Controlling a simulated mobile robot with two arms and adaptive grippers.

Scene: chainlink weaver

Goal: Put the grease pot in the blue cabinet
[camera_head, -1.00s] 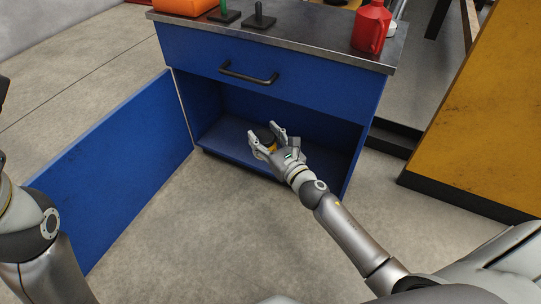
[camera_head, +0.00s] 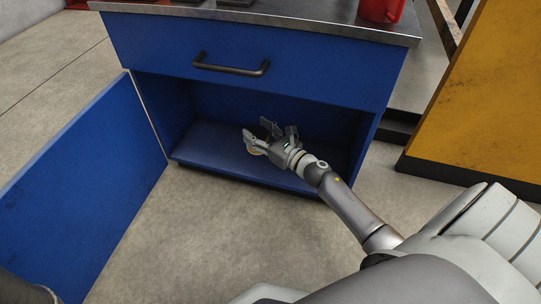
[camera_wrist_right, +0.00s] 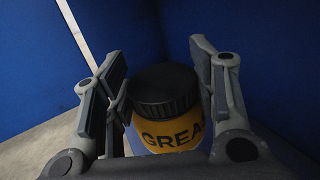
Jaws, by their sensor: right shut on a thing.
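The blue cabinet (camera_head: 330,85) stands ahead, its lower compartment open and its door (camera_head: 85,190) swung out to the left. My right gripper (camera_head: 264,136) reaches into the front of the lower compartment, just above its floor. It is shut on the grease pot, which is mostly hidden by the fingers in the head view. In the right wrist view the grease pot (camera_wrist_right: 168,137) is yellow with a black lid and dark lettering, and sits upright between the finger pads. I cannot tell if it touches the shelf. My left gripper is out of view.
A closed drawer with a black handle (camera_head: 231,69) is above the opening. A red container (camera_head: 381,8) stands on the metal top. A yellow panel (camera_head: 478,95) is at the right. The compartment floor (camera_head: 215,150) left of the gripper is clear.

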